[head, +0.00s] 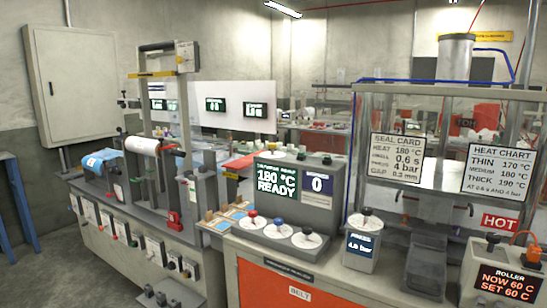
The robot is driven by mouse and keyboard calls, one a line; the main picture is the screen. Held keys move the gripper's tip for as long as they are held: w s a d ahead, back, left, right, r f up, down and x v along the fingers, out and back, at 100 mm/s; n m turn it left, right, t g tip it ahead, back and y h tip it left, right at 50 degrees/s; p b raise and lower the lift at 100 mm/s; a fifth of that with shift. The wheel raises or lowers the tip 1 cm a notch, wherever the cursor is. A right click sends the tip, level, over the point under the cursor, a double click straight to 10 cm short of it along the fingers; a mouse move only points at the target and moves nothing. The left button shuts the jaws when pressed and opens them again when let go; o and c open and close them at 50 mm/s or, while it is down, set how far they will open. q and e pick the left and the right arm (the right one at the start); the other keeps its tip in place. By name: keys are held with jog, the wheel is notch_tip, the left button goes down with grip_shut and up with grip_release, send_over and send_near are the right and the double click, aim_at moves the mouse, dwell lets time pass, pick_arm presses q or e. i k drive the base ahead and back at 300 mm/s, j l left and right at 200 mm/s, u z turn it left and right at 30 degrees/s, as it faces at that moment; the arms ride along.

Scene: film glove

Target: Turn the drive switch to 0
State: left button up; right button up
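No label that I can read names the drive switch, so I cannot tell which control it is. A row of small switch plates runs along the front of the left bench, among them a white plate (155,250) and one at its right end (189,268). On the right bench, a red-knobbed dial (252,221), a blue-knobbed dial (278,230) and a black-knobbed dial (307,239) sit on white discs. Behind them a display box (275,190) reads 180 °C READY, with a 0 panel (317,188) beside it. Neither gripper is in view.
A pressure unit (361,245) reading 4.0 bar and a roller display (507,285) stand on the right bench. Clear guards (440,110) with cards rise behind. A grey box with knobs (170,292) sits low in front. Blue legs (20,205) stand at far left.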

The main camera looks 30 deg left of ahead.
aim_at(272, 146)
jog(key=j+z, duration=0.35)
jog(key=j, duration=1.35)
jog(key=k, duration=0.05)
